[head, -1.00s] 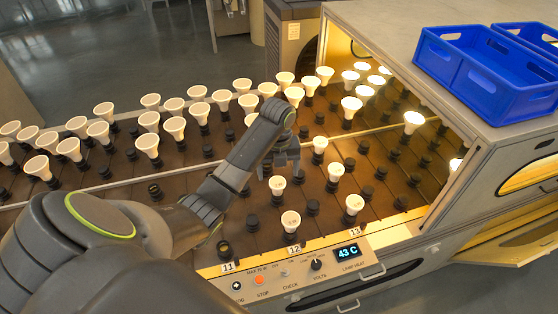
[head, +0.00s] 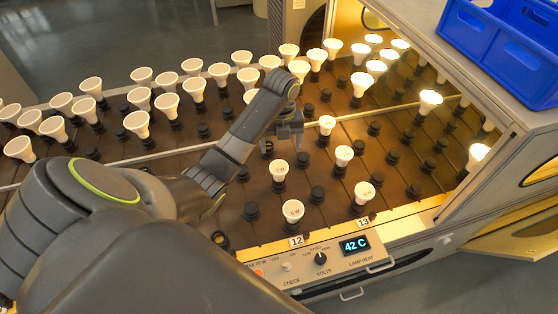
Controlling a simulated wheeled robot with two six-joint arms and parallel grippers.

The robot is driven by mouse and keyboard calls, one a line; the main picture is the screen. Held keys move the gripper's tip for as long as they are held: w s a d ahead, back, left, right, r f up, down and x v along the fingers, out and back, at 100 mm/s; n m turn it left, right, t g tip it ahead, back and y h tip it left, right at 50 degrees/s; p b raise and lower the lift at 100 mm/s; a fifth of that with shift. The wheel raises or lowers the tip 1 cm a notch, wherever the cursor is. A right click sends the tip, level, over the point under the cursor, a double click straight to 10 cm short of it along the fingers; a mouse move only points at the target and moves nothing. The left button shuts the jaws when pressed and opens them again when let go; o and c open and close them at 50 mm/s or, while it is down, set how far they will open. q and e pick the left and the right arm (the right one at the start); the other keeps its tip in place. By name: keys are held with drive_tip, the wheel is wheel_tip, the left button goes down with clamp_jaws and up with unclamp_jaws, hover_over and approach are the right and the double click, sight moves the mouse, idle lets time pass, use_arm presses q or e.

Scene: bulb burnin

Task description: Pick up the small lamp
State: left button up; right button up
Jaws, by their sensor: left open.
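Several small white cone-shaped lamps on dark sockets stand in the front part of the bed in the head view. One small lamp (head: 280,168) is just below and in front of my left gripper in the picture. Others are a lamp (head: 327,124) to the gripper's right, a lamp (head: 344,155), a lamp (head: 365,192) and a lamp (head: 293,210) nearer the front edge. My left gripper (head: 284,146) is open, points down over the bed and holds nothing. I cannot tell its height above the sockets. My right gripper is not in view.
Rows of larger white lamps (head: 137,124) fill the left and back of the bed. Lit lamps (head: 430,98) stand under the hood at right. A blue crate (head: 490,62) sits on top. A control panel (head: 320,262) runs along the front. Empty sockets lie between the small lamps.

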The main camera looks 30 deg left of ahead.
sight(279, 167)
use_arm(q)
wheel_tip(279, 167, down, 6)
drive_tip(key=b, duration=0.5)
drive_tip(key=shift+f, duration=0.1)
drive_tip(key=shift+f+b, duration=0.6)
drive_tip(key=shift+b, duration=0.1)
drive_tip(key=shift+s+a+f, duration=0.1)
drive_tip(key=shift+f, duration=1)
drive_tip(key=shift+s+a+f, duration=0.1)
drive_tip(key=shift+f, duration=1)
drive_tip(key=c, duration=1.1)
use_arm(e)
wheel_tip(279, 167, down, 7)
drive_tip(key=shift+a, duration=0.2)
use_arm(q)
drive_tip(key=shift+r, duration=0.15)
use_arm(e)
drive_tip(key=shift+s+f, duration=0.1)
